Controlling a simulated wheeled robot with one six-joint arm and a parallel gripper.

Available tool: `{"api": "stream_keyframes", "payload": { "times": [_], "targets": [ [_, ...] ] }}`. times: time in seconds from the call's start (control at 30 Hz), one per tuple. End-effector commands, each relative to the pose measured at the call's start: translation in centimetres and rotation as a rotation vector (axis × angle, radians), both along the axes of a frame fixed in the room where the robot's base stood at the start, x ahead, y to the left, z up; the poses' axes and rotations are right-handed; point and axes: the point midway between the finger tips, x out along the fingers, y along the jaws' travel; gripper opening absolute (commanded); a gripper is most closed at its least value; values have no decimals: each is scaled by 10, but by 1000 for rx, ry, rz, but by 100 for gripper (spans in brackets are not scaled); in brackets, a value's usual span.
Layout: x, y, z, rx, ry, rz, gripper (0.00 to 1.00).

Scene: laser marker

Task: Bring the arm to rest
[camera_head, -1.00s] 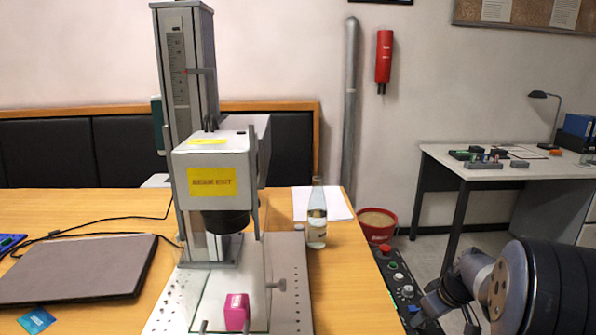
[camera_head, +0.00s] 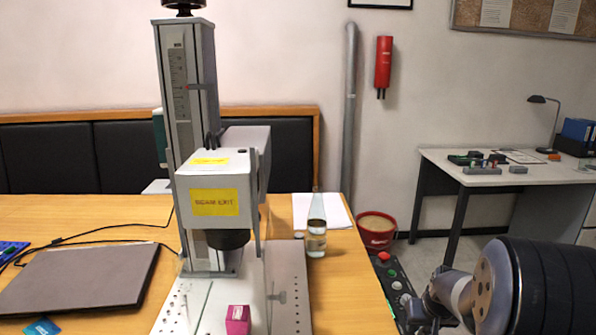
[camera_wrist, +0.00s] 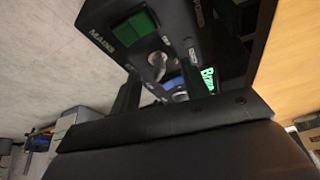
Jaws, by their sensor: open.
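My arm enters the head view at the lower right, with its dark ribbed link and a grey joint next to the table's right edge. In the wrist view my gripper (camera_wrist: 185,92) shows as a dark body across the lower part. It is open, and I see nothing held. The panel's face (camera_wrist: 175,45) fills the view beyond it, with a green MAINS switch, a metal key-like knob and lit green lettering.
The laser marker (camera_head: 214,195) stands on the wooden table (camera_head: 345,290) with a pink block (camera_head: 238,318) on its plate. A glass bottle (camera_head: 317,230), closed laptop (camera_head: 85,275) and red bucket (camera_head: 376,232) are near. A grey desk (camera_head: 510,180) stands at the back right.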

Motion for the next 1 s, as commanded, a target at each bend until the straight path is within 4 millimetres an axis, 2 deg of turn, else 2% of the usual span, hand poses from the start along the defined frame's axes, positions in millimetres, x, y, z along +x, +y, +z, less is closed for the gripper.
{"api": "stream_keyframes", "payload": {
  "times": [1.0],
  "targets": [
    [2,3,-2,-1,-1,-474,44]
  ]
}}
